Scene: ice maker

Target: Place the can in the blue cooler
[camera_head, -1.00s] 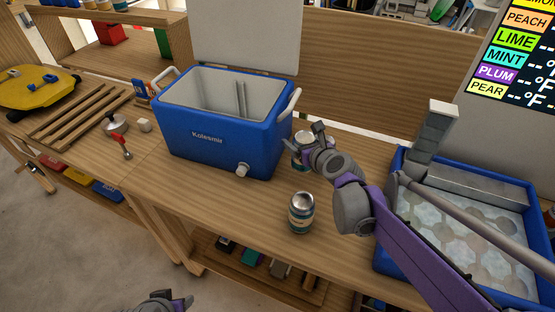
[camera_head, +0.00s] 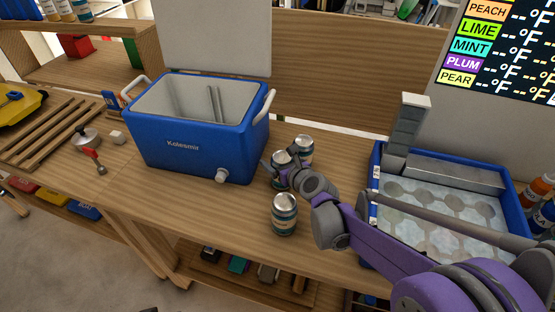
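The blue cooler (camera_head: 160,148) stands on the wooden counter with its white lid up and its white inside visible; the part of its floor that shows looks empty. Three cans stand upright to its right. One can (camera_head: 285,214) is at the front, apart from my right gripper. Another can (camera_head: 304,147) is at the back. A third can (camera_head: 281,158) is at my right gripper (camera_head: 277,170), whose fingers are around or beside it and partly hide it. Whether they press on it cannot be told. Only a dark sliver, perhaps my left gripper, shows at the bottom edge.
A blue tray (camera_head: 376,165) of ice stands at the right, beneath a flavour screen (camera_head: 500,60). The counter in front of the cooler is clear.

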